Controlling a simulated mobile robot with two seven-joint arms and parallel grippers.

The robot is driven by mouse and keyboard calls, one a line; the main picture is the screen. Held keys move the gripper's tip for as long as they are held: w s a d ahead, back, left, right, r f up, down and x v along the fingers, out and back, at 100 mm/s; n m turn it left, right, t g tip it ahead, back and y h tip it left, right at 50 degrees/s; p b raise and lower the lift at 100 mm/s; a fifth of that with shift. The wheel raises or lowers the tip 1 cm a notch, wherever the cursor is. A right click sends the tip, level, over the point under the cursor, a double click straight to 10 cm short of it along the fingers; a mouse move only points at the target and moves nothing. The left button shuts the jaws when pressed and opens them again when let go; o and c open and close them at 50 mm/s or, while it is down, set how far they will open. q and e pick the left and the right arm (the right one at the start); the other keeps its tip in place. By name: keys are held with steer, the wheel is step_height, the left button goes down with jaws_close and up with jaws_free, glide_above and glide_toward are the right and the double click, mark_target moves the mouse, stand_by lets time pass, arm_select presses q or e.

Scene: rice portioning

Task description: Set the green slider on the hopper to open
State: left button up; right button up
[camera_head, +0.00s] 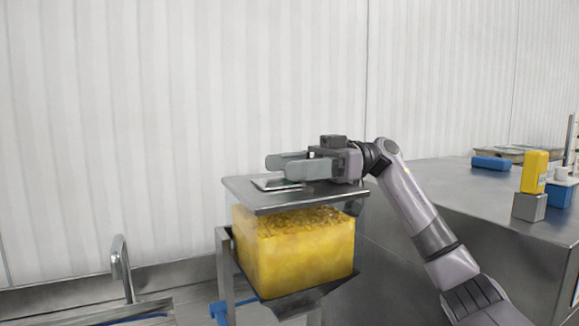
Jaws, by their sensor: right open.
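The hopper (246,262) stands in the middle of the head view, with clear walls, yellow contents and a flat grey metal lid (310,203). On the lid's left part lies a small pale plate with a dark green part, which looks like the green slider (292,185). My right gripper (280,166) is just above the lid at the slider, its fingers pointing left. The fingers are apart with nothing seen between them. They partly hide the slider, so its setting and any contact cannot be told. My left gripper is not in view.
A metal counter (445,185) on the right bears a blue item (491,163), a yellow item (535,171) on a grey block (529,206), and trays (510,151) at the back. A sink tap (121,268) stands at the lower left. A white ribbed wall is behind.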

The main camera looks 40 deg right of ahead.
steer(key=v, duration=0.6)
steer(key=shift+d, duration=0.3)
steer(key=shift+s, duration=0.15)
